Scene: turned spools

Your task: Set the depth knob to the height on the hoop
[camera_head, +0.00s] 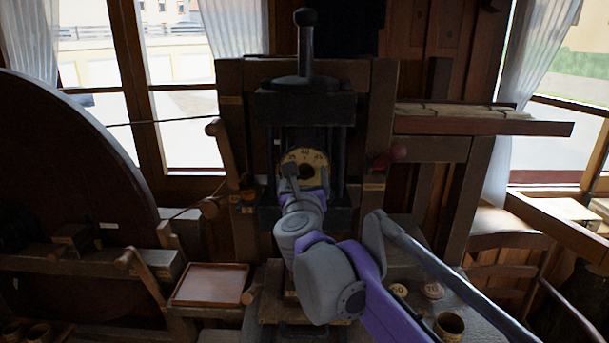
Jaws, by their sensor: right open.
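A round, pale brass dial (311,157) with numbers is on the front of the dark machine head (266,112). I take it to be the depth knob. Its dark centre shows, but its lower left part is hidden. My right gripper (289,171) is at the dial's left side, open, and overlaps its edge in the picture. I cannot tell whether it touches. My right arm covers what lies below the dial. Two small round discs with numbers, one yellowish (398,290) and one pinkish (433,290), lie on the bench at the right. I cannot tell which thing is the hoop.
A tall black lever with a ball top (305,45) rises above the machine head. A shallow wooden tray (210,284) is at lower left, apparently empty. A wooden cup (449,325) stands at lower right. A large dark wheel (60,170) fills the left.

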